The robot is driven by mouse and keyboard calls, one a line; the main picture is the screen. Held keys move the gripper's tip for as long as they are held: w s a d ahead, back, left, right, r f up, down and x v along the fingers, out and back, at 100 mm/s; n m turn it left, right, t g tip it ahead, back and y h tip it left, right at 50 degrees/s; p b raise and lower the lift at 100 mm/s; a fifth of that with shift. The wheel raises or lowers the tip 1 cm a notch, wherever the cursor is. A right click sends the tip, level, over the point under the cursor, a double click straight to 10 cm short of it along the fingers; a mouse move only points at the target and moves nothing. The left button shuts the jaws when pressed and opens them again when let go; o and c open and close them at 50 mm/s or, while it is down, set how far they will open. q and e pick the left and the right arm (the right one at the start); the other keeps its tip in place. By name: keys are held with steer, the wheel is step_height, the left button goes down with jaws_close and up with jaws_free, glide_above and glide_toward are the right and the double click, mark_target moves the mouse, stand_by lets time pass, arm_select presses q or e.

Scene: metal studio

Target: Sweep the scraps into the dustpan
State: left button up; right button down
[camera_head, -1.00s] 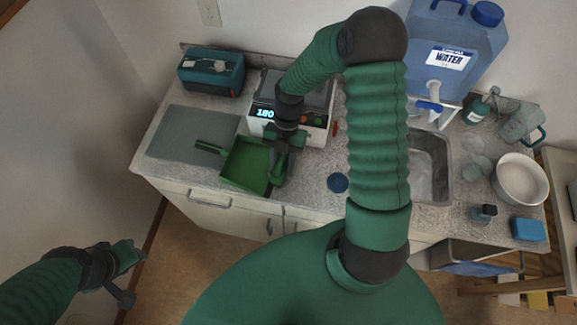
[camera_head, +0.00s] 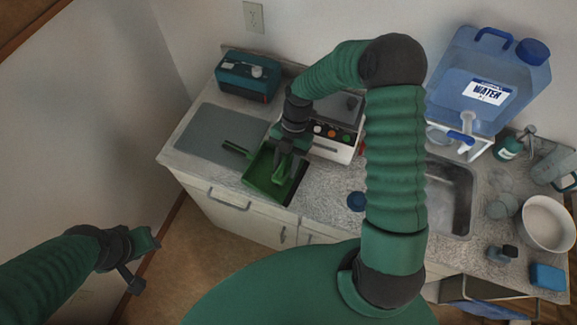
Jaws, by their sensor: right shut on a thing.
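The green dustpan (camera_head: 257,174) lies on the counter at left centre, its handle (camera_head: 236,149) pointing left over a grey mat. My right gripper (camera_head: 284,160) reaches down over the dustpan's right part. It is shut on a green tool (camera_head: 282,171), which looks like a small brush, though the gripper largely hides it. The tool is at the pan's inside; I cannot tell whether it touches the floor of the pan. No scraps can be made out. My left gripper (camera_head: 146,262) is open and empty, low at the left, away from the counter.
A grey mat (camera_head: 208,131) lies left of the dustpan. A teal box (camera_head: 247,78) and a white appliance (camera_head: 335,145) stand behind.

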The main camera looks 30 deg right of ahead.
mark_target(286, 160)
steer(key=shift+r+p, duration=1.7)
steer(key=shift+r, duration=0.55)
steer(key=shift+s, duration=0.15)
